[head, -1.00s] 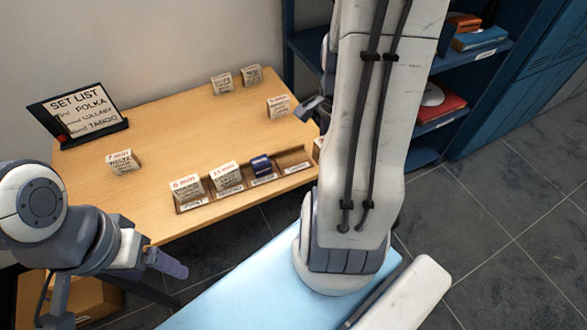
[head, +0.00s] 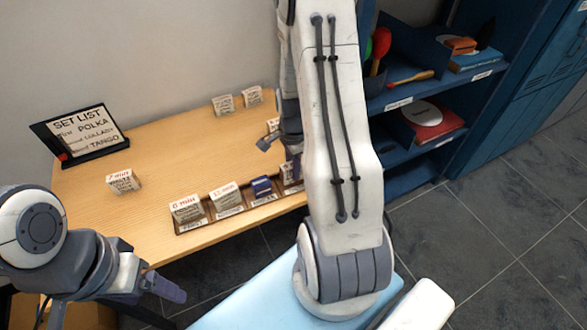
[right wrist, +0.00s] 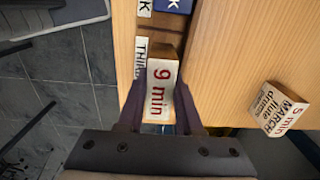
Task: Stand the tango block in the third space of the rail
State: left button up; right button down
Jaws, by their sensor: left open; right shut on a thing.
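My right gripper (right wrist: 160,110) is shut on a pale block with red "9 min" lettering (right wrist: 160,88); no name is readable on it. In the right wrist view, the block is at the rail's space labelled "THIRD"; I cannot tell whether it touches the floor of the rail. The wooden rail (head: 210,222) runs along the table's front edge. A "6 min" block (head: 187,209), an "11 min" block (head: 227,197) and a blue block (head: 261,187) stand in it, left to right. My right arm hides its right end in the head view. My left gripper (head: 112,300) is open and empty, left of the rail.
A "5 min" march block (right wrist: 280,108) stands on the table near the held block. Two blocks (head: 223,105) (head: 252,97) stand at the back and a "7 min" block (head: 123,181) at left. The set list sign (head: 88,133) stands back left. Blue shelves (head: 390,100) are at right.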

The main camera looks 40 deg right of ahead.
jog(key=shift+f, duration=0.45)
jog(key=shift+f, duration=0.1)
jog(key=c, duration=0.6)
grip_release()
notch_tip(320, 180, up, 12)
jog(key=shift+r, duration=0.1)
